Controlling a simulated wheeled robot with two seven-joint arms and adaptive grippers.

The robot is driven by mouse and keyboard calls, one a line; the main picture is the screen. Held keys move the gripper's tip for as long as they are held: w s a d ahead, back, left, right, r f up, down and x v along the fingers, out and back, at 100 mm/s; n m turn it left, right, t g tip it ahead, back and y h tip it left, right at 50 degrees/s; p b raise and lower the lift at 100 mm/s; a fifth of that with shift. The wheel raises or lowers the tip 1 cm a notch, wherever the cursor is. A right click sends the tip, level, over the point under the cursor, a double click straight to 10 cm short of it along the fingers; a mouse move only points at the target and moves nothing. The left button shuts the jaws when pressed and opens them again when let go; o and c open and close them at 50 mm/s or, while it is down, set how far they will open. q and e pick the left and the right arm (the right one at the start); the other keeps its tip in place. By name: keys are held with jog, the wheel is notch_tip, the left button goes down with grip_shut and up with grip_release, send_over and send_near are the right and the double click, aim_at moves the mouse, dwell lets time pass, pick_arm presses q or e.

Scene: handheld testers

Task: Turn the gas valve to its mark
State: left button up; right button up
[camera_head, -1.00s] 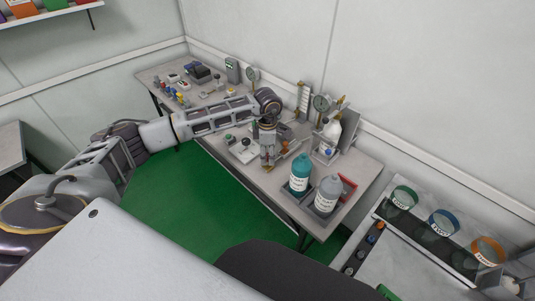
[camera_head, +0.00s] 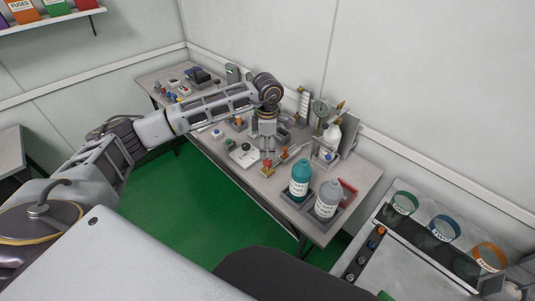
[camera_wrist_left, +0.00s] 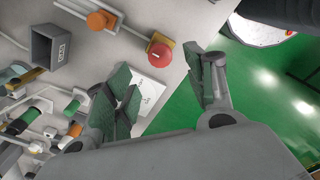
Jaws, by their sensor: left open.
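My left gripper (camera_head: 267,150) hangs fingers-down over the front middle of the bench. In the left wrist view its two fingers are spread, with nothing between them (camera_wrist_left: 166,88). A red knob on a yellow base (camera_head: 266,164) lies just below the fingertips; in the wrist view it (camera_wrist_left: 160,48) is ahead of the gap, apart from the fingers. An orange round knob (camera_wrist_left: 101,19) sits on a grey fitting with a thin pipe. A dark grey box with a small label (camera_wrist_left: 50,48) stands beside it. I cannot tell which part is the gas valve, and no mark is readable. My right gripper is not seen.
A teal bottle (camera_head: 300,178) and a grey bottle (camera_head: 327,199) stand in trays right of the gripper. A gauge (camera_head: 321,110) stands behind. Green floor lies beyond the bench edge.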

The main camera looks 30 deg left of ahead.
aim_at(267, 161)
pick_arm(q)
jog(key=shift+r, duration=2.8)
jog(key=shift+f, duration=0.1)
